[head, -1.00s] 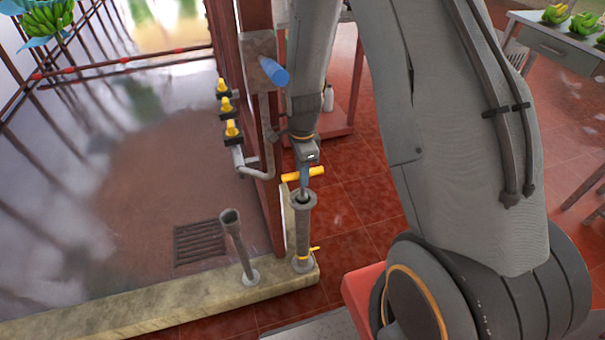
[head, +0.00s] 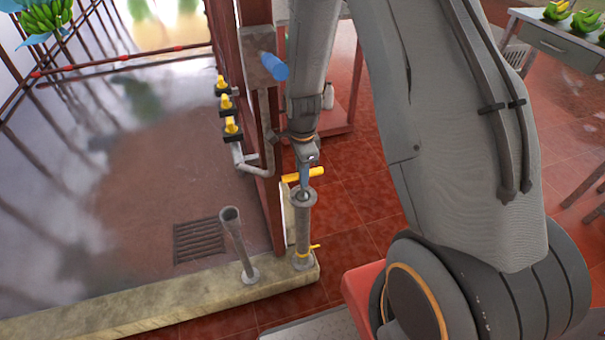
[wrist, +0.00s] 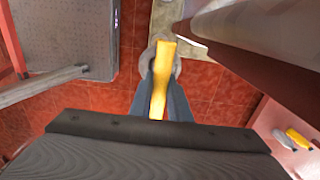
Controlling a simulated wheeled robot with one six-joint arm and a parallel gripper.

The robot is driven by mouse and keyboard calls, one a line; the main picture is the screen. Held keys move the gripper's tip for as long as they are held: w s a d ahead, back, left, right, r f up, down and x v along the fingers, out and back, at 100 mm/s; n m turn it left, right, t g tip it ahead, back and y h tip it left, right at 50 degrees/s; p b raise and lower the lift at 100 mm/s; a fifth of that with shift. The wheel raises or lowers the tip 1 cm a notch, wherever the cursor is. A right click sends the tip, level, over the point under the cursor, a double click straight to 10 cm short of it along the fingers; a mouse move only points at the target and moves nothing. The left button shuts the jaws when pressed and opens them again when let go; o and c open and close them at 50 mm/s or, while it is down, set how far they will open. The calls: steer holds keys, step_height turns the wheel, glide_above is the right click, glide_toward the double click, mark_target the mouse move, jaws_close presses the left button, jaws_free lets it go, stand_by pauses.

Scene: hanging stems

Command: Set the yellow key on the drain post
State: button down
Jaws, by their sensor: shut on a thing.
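The yellow key (head: 312,173) shows as a yellow crossbar just above the top of the drain post (head: 303,232). The post is an upright grey pipe with a flanged top and a small yellow lever near its foot. My gripper (head: 304,179) is shut on the key over the post's mouth. In the wrist view the key (wrist: 162,70) lies between my gripper's fingers (wrist: 161,92), with the post's round grey rim (wrist: 149,57) behind it. The key's lower end is hidden, so I cannot tell whether it touches or enters the post.
A second, open grey pipe (head: 236,245) stands to the left on the stone curb (head: 150,314). A dark red upright (head: 266,200) with yellow-handled valves (head: 226,102) and a blue cylinder (head: 273,66) rises close behind. A floor grate (head: 198,240) lies left.

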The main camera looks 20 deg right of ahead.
steer(key=shift+f, duration=0.75)
stand_by(1.2)
steer(key=c, duration=1.2)
jaws_free()
steer(key=shift+r, duration=0.1)
steer(key=shift+r+p, duration=2.95)
steer(key=shift+r, duration=1.25)
